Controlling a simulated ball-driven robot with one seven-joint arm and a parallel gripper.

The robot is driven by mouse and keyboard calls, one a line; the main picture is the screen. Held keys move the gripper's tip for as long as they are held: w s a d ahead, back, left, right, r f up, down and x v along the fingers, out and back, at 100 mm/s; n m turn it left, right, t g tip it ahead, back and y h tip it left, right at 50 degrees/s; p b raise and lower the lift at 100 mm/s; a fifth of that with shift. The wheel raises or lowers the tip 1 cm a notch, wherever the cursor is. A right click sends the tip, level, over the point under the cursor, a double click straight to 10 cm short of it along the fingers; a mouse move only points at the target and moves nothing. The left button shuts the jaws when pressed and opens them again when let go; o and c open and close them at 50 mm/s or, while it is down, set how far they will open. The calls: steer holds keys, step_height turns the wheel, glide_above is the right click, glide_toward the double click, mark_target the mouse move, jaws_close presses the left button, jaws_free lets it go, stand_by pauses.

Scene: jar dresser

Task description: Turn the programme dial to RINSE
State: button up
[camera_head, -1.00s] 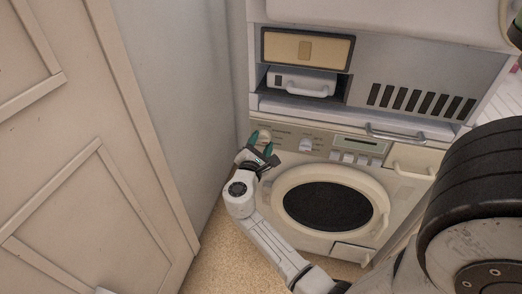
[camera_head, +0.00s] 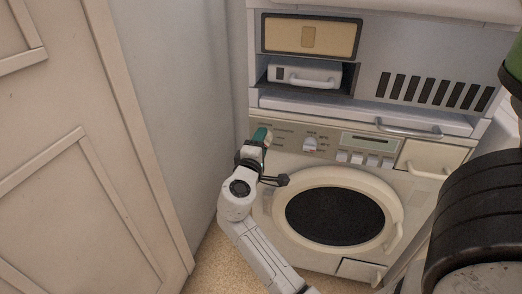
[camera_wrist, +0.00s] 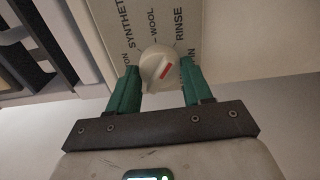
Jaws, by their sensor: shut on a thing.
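The programme dial (camera_wrist: 156,66) is a round cream knob with a red mark on its right side, slanting up to the right. Around it I read SYNTHET, WOOL and RINSE (camera_wrist: 180,25), plus a partly covered label ending in IN. The red mark slants toward the side of RINSE and IN; I cannot tell exactly which it meets. My gripper (camera_wrist: 160,84) has its green fingers on either side of the dial and is shut on it. In the head view my gripper (camera_head: 261,137) is at the left end of the washer's panel, largely hiding the dial.
A second knob (camera_head: 310,145) sits to the right on the panel, then a display (camera_head: 369,141) and several buttons. The round washer door (camera_head: 277,222) is below. A drawer handle (camera_head: 408,128) juts out above. A grey wall (camera_head: 190,110) stands close on the left.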

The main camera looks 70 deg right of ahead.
steer(key=shift+f+m+b, duration=0.1)
steer(key=shift+m+b, duration=0.35)
steer(key=shift+m, duration=0.15)
steer(key=o, duration=1)
steer(key=shift+o, duration=0.2)
steer(key=a+p, duration=0.1)
steer(key=a, duration=0.9)
steer(key=shift+s+a, duration=0.4)
steer(key=shift+s, duration=0.05)
